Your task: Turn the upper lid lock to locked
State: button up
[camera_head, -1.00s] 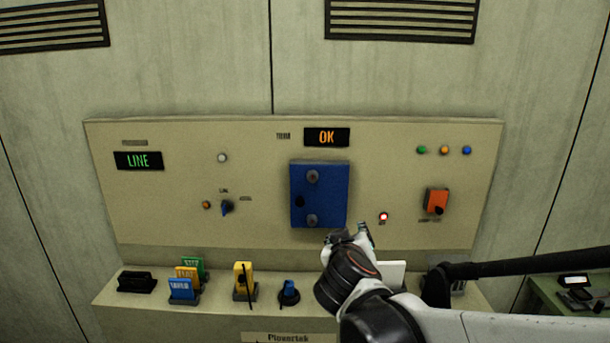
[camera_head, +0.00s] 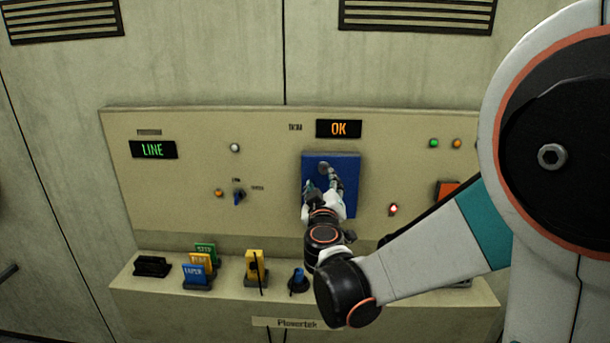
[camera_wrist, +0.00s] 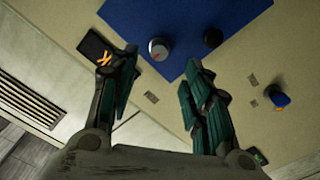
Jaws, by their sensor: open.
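The blue lid (camera_head: 311,163) is on the beige wall panel; its corner also shows in the wrist view (camera_wrist: 190,18). The upper lid lock (camera_head: 323,168) is a round grey knob near the lid's top. In the wrist view my gripper (camera_wrist: 162,58) is open; I cannot tell whether either finger touches the knob.
An orange OK display (camera_head: 338,129) is above the lid. A blue selector switch (camera_head: 239,196) is to the left, a lit red lamp (camera_head: 393,209) to the right. Several coloured tags, including a yellow one (camera_head: 256,266), stand on the ledge. My arm covers the right side.

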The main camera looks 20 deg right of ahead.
aim_at(324, 171)
jog(key=x, duration=0.7)
jog(key=shift+w+d+b, duration=0.1)
jog(key=shift+w+b, duration=0.15)
jog(key=shift+b, duration=0.05)
grip_shut()
